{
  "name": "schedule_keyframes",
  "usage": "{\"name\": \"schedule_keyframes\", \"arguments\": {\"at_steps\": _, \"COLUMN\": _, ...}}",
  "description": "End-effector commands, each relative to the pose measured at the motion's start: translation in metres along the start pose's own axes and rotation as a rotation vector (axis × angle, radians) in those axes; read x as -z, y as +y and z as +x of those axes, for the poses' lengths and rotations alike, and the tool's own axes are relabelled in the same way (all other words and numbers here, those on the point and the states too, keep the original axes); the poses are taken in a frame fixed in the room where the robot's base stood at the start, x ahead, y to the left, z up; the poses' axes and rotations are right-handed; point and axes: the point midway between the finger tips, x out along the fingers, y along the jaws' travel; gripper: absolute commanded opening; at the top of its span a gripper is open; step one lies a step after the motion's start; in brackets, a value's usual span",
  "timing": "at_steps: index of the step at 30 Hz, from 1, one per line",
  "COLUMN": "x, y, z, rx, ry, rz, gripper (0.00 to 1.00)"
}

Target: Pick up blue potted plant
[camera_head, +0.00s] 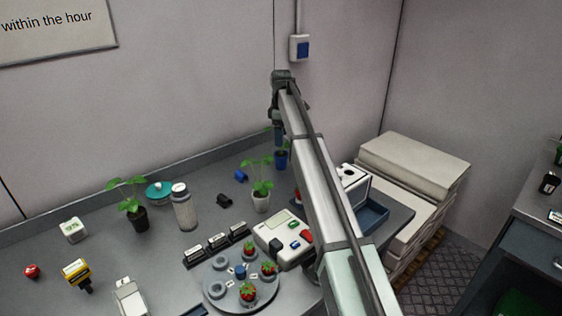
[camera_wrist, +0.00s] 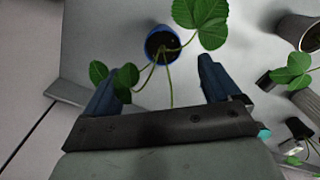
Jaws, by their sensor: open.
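The blue potted plant (camera_head: 282,158) stands at the back of the grey table, partly hidden behind my arm in the head view. In the wrist view its blue pot (camera_wrist: 160,40) with dark soil lies ahead of my gripper (camera_wrist: 160,85). Its thin green stems and leaves reach back over and between the fingers. My gripper is open, with one finger on each side of the stems. The pot is beyond the fingertips and not held. In the head view my gripper (camera_head: 278,130) is above the plant, pointing down.
A white potted plant (camera_head: 261,200) and a black potted plant (camera_head: 138,217) stand to the left. A small blue object (camera_head: 241,176), a grey canister (camera_head: 184,207) and a white device (camera_head: 284,240) are on the table. A wall (camera_head: 200,80) rises close behind the blue pot.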

Motion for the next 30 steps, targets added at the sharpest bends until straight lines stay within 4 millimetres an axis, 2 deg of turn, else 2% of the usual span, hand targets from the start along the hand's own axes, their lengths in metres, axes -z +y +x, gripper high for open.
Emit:
{"name": "schedule_keyframes", "arguments": {"at_steps": 1, "x": -0.001, "y": -0.001, "z": 0.011, "rx": 0.002, "ry": -0.001, "rz": 0.0, "gripper": 0.9}}
{"name": "schedule_keyframes", "arguments": {"at_steps": 6, "x": -0.001, "y": -0.001, "z": 0.034, "rx": 0.0, "ry": 0.0, "rz": 0.001, "gripper": 0.9}}
{"name": "schedule_keyframes", "arguments": {"at_steps": 14, "x": -0.001, "y": -0.002, "z": 0.047, "rx": 0.0, "ry": 0.0, "rz": 0.001, "gripper": 0.9}}
{"name": "schedule_keyframes", "arguments": {"at_steps": 24, "x": -0.003, "y": -0.005, "z": 0.087, "rx": -0.001, "ry": 0.0, "rz": 0.002, "gripper": 0.9}}
{"name": "schedule_keyframes", "arguments": {"at_steps": 30, "x": -0.003, "y": -0.005, "z": 0.091, "rx": -0.002, "ry": 0.0, "rz": 0.002, "gripper": 0.9}}
